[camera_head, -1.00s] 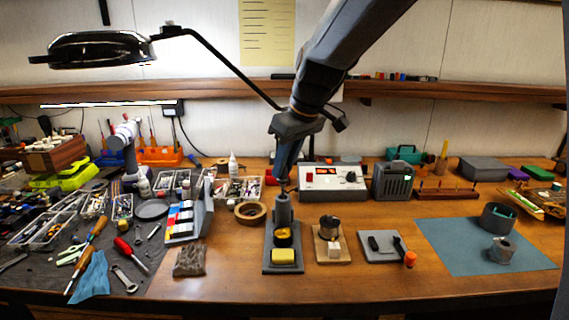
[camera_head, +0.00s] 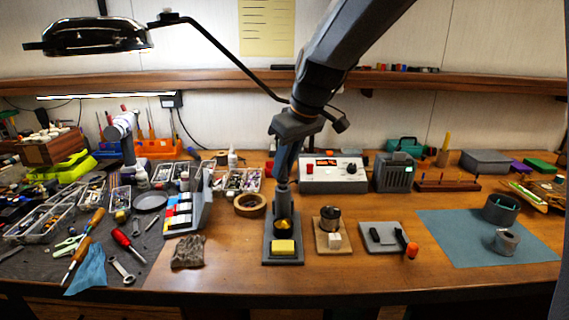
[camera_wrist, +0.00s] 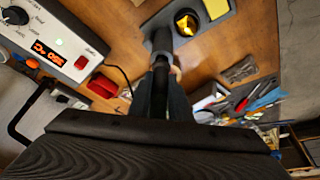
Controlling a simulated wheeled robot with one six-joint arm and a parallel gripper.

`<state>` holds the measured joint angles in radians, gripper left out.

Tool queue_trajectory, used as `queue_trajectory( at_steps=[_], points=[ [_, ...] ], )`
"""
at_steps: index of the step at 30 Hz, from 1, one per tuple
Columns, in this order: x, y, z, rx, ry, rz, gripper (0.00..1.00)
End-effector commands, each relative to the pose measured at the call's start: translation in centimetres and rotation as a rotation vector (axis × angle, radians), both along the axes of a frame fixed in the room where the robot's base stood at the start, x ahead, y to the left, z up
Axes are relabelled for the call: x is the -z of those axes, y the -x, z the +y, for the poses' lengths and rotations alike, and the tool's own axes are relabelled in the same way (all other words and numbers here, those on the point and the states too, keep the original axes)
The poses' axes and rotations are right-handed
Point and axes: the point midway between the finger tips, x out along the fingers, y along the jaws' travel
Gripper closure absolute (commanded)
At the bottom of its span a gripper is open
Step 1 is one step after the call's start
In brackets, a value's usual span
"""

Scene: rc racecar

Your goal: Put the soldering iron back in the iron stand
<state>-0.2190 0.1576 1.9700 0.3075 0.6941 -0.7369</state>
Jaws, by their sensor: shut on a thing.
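The iron stand (camera_head: 268,252) is a dark base with an upright holder, a brass-coloured tip cleaner and a yellow sponge (camera_head: 283,247). It also shows at the top of the wrist view (camera_wrist: 218,9). My gripper (camera_head: 284,180) is directly above the holder, pointing down. In the wrist view my gripper (camera_wrist: 162,95) is shut on the dark soldering iron (camera_wrist: 160,78), whose lower end lines up with the holder. The iron's tip is hidden, and I cannot tell how deep it sits. The iron's cord runs toward the station.
The soldering station (camera_head: 333,175) stands behind and right of the stand. A tape roll (camera_head: 250,205) is to its left, and a solder spool (camera_head: 330,219) on a wooden base is to its right. A lamp arm (camera_head: 230,65) reaches down behind my arm. Free bench lies in front.

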Motion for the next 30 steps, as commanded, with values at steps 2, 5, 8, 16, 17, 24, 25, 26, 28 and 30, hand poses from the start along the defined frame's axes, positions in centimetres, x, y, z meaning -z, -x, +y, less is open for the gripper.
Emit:
queue_trajectory(
  at_steps=[2,5,8,16,17,24,25,26,28,30],
  points=[
    [0.3,0.0,0.0,0.0,0.0,0.0,1.0],
    [0.5,0.0,0.0,0.0,0.0,0.0,1.0],
    [0.8,0.0,0.0,0.0,-0.001,-0.001,1.0],
    [1.5,0.0,0.0,0.0,0.0,0.0,1.0],
    [1.6,0.0,0.0,0.0,0.0,0.0,1.0],
    [1.6,0.0,0.0,0.0,0.0,0.0,1.0],
    [1.6,0.0,0.0,0.0,0.0,0.0,1.0],
    [1.6,0.0,0.0,0.0,0.0,0.0,0.81],
    [1.6,0.0,0.0,0.0,0.0,0.0,0.69],
    [1.6,0.0,0.0,0.0,0.0,0.0,0.61]
  ],
)
